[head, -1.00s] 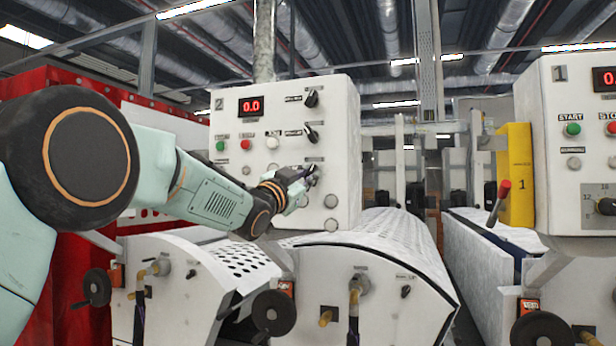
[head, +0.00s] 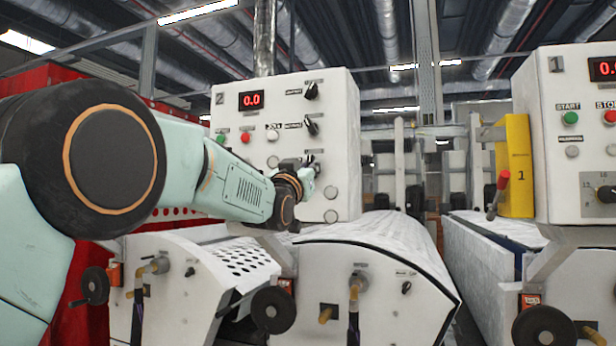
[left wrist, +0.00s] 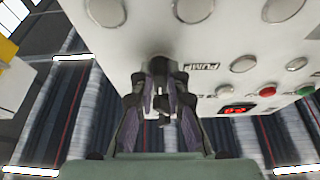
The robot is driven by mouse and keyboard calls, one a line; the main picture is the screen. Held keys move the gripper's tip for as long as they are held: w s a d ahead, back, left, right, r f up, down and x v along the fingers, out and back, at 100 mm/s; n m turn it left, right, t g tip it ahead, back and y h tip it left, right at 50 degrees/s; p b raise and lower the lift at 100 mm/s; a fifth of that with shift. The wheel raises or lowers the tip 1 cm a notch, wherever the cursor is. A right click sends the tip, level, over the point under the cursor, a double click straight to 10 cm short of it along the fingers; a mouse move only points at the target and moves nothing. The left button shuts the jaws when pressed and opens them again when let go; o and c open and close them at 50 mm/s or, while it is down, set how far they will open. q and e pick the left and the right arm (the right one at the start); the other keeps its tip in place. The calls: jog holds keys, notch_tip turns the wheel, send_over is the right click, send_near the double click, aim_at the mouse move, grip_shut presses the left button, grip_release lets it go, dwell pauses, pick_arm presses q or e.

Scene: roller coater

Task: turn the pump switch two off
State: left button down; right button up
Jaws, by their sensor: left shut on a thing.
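The control panel marked 2 (head: 239,165) is a white box with a red 0.0 display. Its right column holds black rotary switches, the upper (head: 311,91) and middle (head: 312,125) both in plain view. My left gripper (head: 309,170) is at the lowest switch of that column and mostly covers it. The knob's pointer direction is hidden by the fingers. My right gripper is not in view.
Green (head: 221,139) and red (head: 246,138) buttons sit left of the switches. Round grey buttons (head: 331,192) lie close by the gripper. White roller machines (head: 385,270) stand below. Panel 1 (head: 545,130) and a yellow box (head: 516,165) are at right.

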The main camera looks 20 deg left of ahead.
pick_arm(q)
jog(key=n+y, duration=0.1)
jog(key=n, duration=0.1)
jog(key=r+n+y, duration=0.1)
jog(key=n, duration=0.1)
jog(key=shift+s+d, duration=0.15)
jog(key=shift+r+n+g+y+p, duration=0.1)
jog(key=shift+n+g+y+p, duration=0.1)
jog(key=shift+n+y, duration=0.85)
jog(key=shift+n+g+y+p, duration=0.2)
jog(key=shift+n+y, duration=0.25)
jog(key=shift+n, duration=1.1)
jog(key=c, duration=1.6)
grip_release()
jog(key=shift+c, duration=0.2)
jog(key=o, duration=0.3)
jog(key=shift+s+f, duration=0.1)
jog(key=shift+f, duration=0.2)
jog(key=shift+d+f, duration=0.1)
